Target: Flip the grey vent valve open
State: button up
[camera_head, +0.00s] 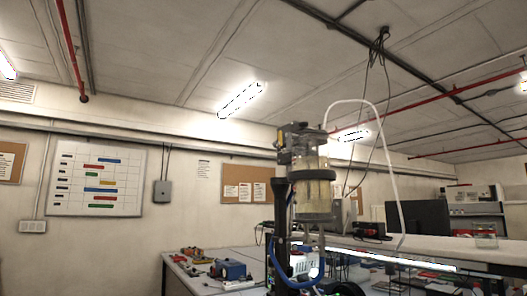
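A clear sealed cylinder (313,190) with yellowish contents stands upright in the middle of the head view. A dark band runs around it. Its top carries a cluster of grey and dark fittings (300,138) with a small yellow part at the left. The grey vent valve cannot be told apart from these fittings at this size, nor can its position. A white hose (368,104) arches from the top over to the right. I cannot make out my gripper in this view.
A dark upright post (281,205) with a blue tube stands against the cylinder's left side. Behind is a table (240,256) with blue and red devices. On the right are a dark monitor (418,217) and a glass jar (485,236) on a white bench (450,252).

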aim_at(288, 136)
jog(key=i+j, duration=0.75)
jog(key=j, duration=0.15)
jog(key=i+j+z, duration=0.1)
jog(key=i+j, duration=0.25)
jog(key=j, duration=0.3)
jog(key=i+j, duration=0.2)
jog(key=j, duration=0.15)
jog(key=i+j+z, duration=0.1)
jog(key=j, duration=0.25)
jog(key=i+j, duration=0.25)
jog(key=i+j+z, duration=0.1)
jog(key=j, duration=0.4)
jog(key=i+j, duration=0.2)
jog(key=j, duration=0.15)
